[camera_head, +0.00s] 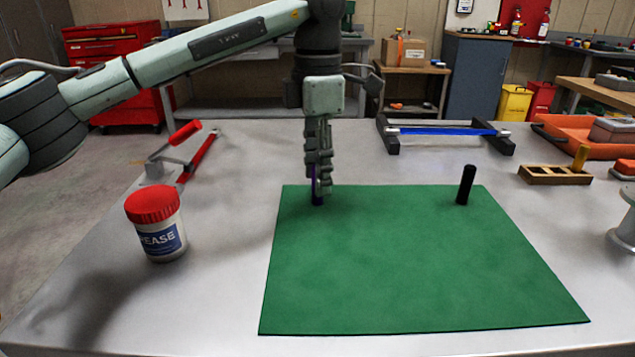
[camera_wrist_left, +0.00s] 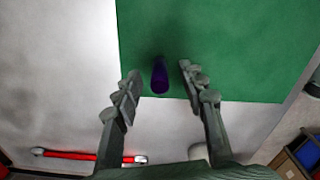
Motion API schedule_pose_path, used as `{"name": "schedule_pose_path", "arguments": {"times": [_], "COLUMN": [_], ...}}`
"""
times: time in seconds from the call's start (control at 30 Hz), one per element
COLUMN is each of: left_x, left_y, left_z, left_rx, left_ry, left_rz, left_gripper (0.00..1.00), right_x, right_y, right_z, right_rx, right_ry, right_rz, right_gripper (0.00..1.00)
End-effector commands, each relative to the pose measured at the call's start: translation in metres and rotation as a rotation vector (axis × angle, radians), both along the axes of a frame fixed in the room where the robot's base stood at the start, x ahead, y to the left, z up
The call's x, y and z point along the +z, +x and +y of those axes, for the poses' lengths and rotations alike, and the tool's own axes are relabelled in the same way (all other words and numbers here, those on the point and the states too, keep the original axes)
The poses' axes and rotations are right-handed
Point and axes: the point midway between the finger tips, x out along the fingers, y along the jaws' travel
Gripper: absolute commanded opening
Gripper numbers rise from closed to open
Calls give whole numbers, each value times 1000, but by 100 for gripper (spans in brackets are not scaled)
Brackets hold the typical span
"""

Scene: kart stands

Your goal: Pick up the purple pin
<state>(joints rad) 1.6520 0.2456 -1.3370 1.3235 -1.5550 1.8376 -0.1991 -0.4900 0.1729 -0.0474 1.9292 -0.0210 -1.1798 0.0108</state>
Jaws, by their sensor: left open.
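The purple pin (camera_head: 317,193) stands upright on the green mat (camera_head: 410,270), near the mat's far left corner. In the head view it is mostly hidden behind my left gripper (camera_head: 319,192), which points straight down over it. In the left wrist view the purple pin (camera_wrist_left: 159,77) shows between the two open fingers of my left gripper (camera_wrist_left: 158,75), with a gap on either side. A black pin (camera_head: 465,185) stands on the mat to the right. My right gripper is not in view.
A red-lidded grease jar (camera_head: 160,238) stands left of the mat. A red clamp-like tool (camera_head: 195,160) lies behind it. A blue bar on black stands (camera_head: 445,131) is at the back. The mat's middle is clear.

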Motion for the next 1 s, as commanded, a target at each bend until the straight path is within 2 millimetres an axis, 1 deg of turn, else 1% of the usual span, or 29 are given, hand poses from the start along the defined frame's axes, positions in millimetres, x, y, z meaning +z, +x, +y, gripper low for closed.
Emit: {"name": "schedule_pose_path", "arguments": {"times": [0.03,0.1,0.27,0.37,0.6,0.63,1.0], "left_x": [-6,-9,-10,-9,-9,-9,-7], "left_y": [0,0,0,0,0,0,0], "left_z": [0,0,0,0,0,0,0], "left_rx": [0,1,1,1,0,0,0], "left_ry": [0,-2,-2,-2,-2,-2,-3], "left_rz": [1,-2,-2,-2,-2,-2,-2], "left_gripper": [41,41,41,31,1,0,0], "right_x": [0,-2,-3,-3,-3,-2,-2], "right_y": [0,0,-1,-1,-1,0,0], "right_z": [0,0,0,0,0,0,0], "right_rx": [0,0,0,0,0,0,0], "right_ry": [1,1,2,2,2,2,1], "right_rz": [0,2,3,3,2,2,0], "right_gripper": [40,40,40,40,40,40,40]}}
